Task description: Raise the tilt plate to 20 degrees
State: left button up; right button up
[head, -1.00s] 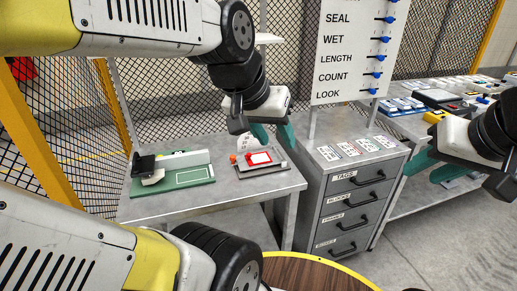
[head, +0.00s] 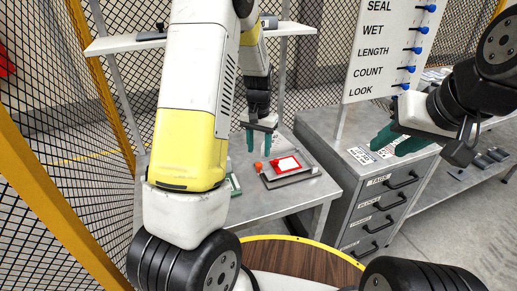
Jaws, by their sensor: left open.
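What looks like the tilt plate (head: 296,176), a small grey plate, lies on the grey bench, looking flat or nearly so; I cannot read its angle. A red-framed white card (head: 287,164) is on it, and a small orange part (head: 258,166) is at its left end. My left gripper (head: 259,140) has teal fingers, open and empty, just behind and above the plate's left end, seemingly apart from it. My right gripper (head: 396,142) has teal fingers over the drawer cabinet top, away from the plate; its opening is unclear.
My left arm hides most of a green fixture (head: 234,184) on the bench (head: 268,208). The drawer cabinet (head: 376,207) with printed cards on top stands to the right. A labelled board (head: 385,50) rises behind it, and a shelf (head: 120,45) hangs above the bench.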

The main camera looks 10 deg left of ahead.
aim_at(259, 164)
pick_arm(q)
notch_tip(259, 164, down, 8)
jog(key=shift+r, duration=0.1)
dwell(0.4)
jog(key=shift+c, duration=0.3)
grip_shut()
dwell(1.0)
